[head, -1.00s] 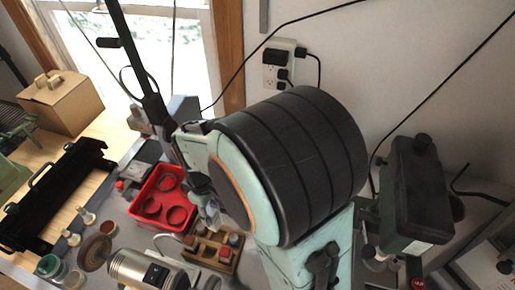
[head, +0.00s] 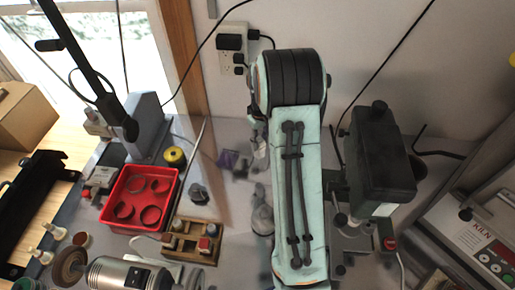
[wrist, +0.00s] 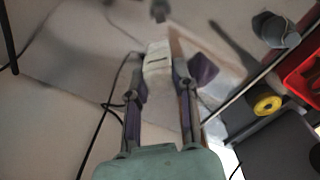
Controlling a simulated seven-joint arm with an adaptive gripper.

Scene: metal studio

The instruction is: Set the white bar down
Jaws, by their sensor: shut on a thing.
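The white bar (wrist: 157,66) sits between the two fingertips of my gripper (wrist: 162,82) in the wrist view, with a dark mark on its face. My gripper is shut on it. The surface beyond is blurred, and I cannot tell whether the bar touches it. In the head view my arm hides most of the gripper, and I cannot make out the bar clearly there.
A purple piece (head: 228,160) lies close by; it shows beside the right finger in the wrist view (wrist: 203,70). A red tray (head: 128,230) holds several dark rings. A yellow roll (head: 175,156), a grey piece (head: 198,192) and a wooden rack (head: 192,240) stand left of my arm.

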